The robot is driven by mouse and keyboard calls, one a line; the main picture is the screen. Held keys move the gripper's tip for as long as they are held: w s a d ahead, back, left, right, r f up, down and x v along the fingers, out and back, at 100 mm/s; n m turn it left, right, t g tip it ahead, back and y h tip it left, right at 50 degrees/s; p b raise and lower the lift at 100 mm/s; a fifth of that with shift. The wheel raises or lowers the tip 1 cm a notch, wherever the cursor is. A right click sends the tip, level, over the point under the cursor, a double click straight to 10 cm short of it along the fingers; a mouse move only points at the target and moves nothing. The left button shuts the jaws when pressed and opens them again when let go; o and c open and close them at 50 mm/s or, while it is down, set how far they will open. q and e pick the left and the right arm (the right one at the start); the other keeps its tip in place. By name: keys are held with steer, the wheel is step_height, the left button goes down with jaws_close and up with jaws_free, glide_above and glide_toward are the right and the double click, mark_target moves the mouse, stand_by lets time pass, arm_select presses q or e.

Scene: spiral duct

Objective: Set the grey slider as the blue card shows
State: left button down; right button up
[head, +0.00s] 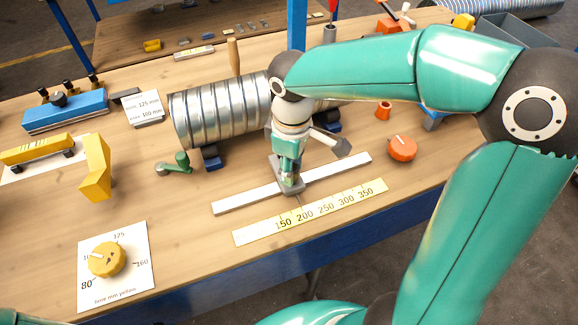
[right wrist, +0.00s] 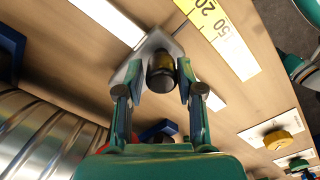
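The grey slider (head: 291,186) sits on a pale rail (head: 345,174) behind a yellow scale (head: 312,212) marked 150 to 350. Its thin pointer reaches the scale near the 200 mark. My right gripper (head: 287,160) is down over the slider. In the right wrist view the slider (right wrist: 160,44) carries a dark round knob (right wrist: 161,72). The fingers of my right gripper (right wrist: 160,78) stand on either side of the knob, with small gaps visible. No blue card is seen. My left gripper is out of view.
A ribbed metal duct (head: 205,115) lies behind the rail, with a green crank (head: 175,164) at its left. An orange knob (head: 402,148) stands right of the rail. A yellow dial (head: 107,260) sits front left; a blue device (head: 65,110) stands farther back.

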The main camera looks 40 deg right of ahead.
jaws_close()
steer(key=w+a, duration=0.1)
steer(key=a, duration=0.5)
steer(key=w+a, duration=0.1)
steer(key=a, duration=0.2)
steer(key=shift+w+a+r+p, duration=0.15)
steer(key=shift+w+a+p, duration=0.15)
steer(key=shift+a, duration=0.1)
steer(key=o, duration=0.5)
jaws_free()
steer(key=shift+s, duration=0.1)
step_height(320, 180, up, 12)
